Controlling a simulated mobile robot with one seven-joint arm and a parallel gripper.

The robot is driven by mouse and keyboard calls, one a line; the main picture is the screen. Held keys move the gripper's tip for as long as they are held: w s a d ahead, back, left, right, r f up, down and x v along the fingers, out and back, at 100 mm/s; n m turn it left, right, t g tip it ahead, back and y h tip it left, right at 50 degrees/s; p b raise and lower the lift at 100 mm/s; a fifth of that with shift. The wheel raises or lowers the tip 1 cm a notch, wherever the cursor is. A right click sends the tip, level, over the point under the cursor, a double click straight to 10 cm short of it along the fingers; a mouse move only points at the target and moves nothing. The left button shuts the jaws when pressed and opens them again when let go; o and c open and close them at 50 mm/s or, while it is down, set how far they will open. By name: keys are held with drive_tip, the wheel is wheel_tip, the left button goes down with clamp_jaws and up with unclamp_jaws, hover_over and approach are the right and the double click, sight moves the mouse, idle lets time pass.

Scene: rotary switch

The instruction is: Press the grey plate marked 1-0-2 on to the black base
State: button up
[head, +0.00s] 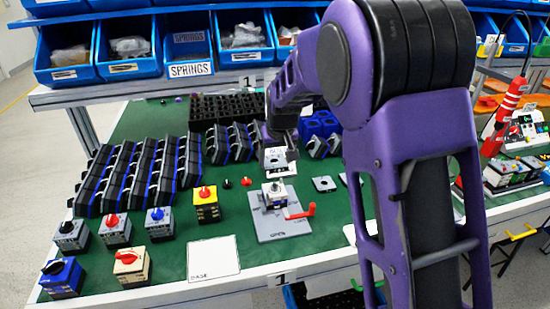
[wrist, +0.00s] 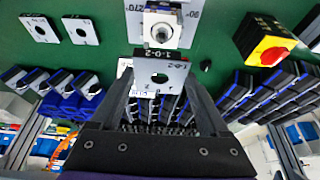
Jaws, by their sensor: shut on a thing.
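My gripper (wrist: 160,78) is shut on the grey plate (wrist: 178,76), which has a round hole and the marking 1-0-2 along one edge. In the head view my gripper (head: 277,150) holds the plate (head: 269,157) up behind and above the switch base. The base (head: 275,196) stands upright in a grey fixture, with a pale top and a metal shaft. The base also shows in the wrist view (wrist: 152,30), just beyond the plate. The plate and base look apart, and the shaft is not in the plate's hole. The base's black sides are mostly hidden.
The grey fixture (head: 283,232) has a red lever (head: 300,211) at its right and the word OPEN in front. Other grey plates (head: 324,184) lie to the right. A yellow switch (head: 206,206) stands left. Rows of black-and-blue parts (head: 135,172) fill the back left.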

drive_tip(key=b, duration=0.3)
hover_over(275, 186)
drive_tip(key=shift+s+d+f, duration=0.1)
drive_tip(key=shift+s+f, duration=0.05)
drive_tip(key=shift+f, duration=1.05)
drive_tip(key=shift+s+f, duration=0.1)
drive_tip(key=shift+f, duration=1.1)
drive_tip(key=shift+f, duration=0.15)
drive_tip(key=shift+f+b, duration=0.85)
drive_tip(key=shift+f, duration=1)
drive_tip(key=shift+f, duration=0.1)
